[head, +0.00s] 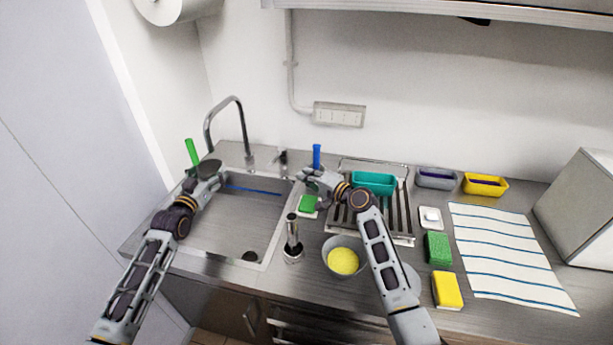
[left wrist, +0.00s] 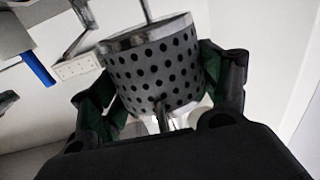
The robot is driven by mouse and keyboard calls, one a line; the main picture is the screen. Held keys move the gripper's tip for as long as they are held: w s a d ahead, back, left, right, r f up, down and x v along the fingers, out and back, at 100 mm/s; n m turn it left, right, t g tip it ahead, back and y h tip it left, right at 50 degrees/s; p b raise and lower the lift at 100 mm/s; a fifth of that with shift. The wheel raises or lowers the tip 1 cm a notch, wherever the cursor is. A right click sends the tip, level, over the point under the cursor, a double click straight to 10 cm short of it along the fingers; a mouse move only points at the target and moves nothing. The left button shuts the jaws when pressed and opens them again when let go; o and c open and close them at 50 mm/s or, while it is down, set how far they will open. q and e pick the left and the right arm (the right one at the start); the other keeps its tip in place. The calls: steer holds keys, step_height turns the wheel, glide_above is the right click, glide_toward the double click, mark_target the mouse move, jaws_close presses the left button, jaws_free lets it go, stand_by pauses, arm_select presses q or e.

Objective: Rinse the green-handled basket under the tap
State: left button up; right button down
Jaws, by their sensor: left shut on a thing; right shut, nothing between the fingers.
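The green-handled basket (head: 209,168) is a small dark pot shape in the head view, its green handle (head: 192,153) standing up at its left. In the left wrist view it is a grey metal cylinder with round holes (left wrist: 155,75). My left gripper (head: 203,180) is shut on it, a finger on each side, and holds it over the sink's back left part. The tap (head: 208,125) arches over, its spout end just above the basket. I see no water stream. My right gripper (head: 308,176) is shut and empty, right of the sink.
The sink (head: 215,225) has a blue strip along its back. A blue handle (head: 317,157) stands behind my right gripper. A rack (head: 400,215) holds a teal tub (head: 373,183). A bowl with a yellow sponge (head: 343,261) and a metal cylinder (head: 292,240) stand in front.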

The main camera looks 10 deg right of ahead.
arm_select(q)
steer(key=shift+s+d+r+p, duration=0.1)
steer(key=shift+s+d+p, duration=0.05)
steer(key=shift+s+p, duration=1.1)
steer(key=shift+s+d+p, duration=0.15)
steer(key=shift+s+p, duration=0.65)
steer(key=shift+s, duration=0.5)
steer(key=shift+s+d+p, duration=0.15)
steer(key=shift+s+p, duration=0.6)
steer(key=shift+s, duration=0.55)
steer(key=shift+s, duration=0.1)
steer(key=s+r, duration=0.4)
steer(key=shift+s+d, duration=0.3)
steer(key=shift+s, duration=0.1)
steer(key=shift+f, duration=0.1)
stand_by(1.2)
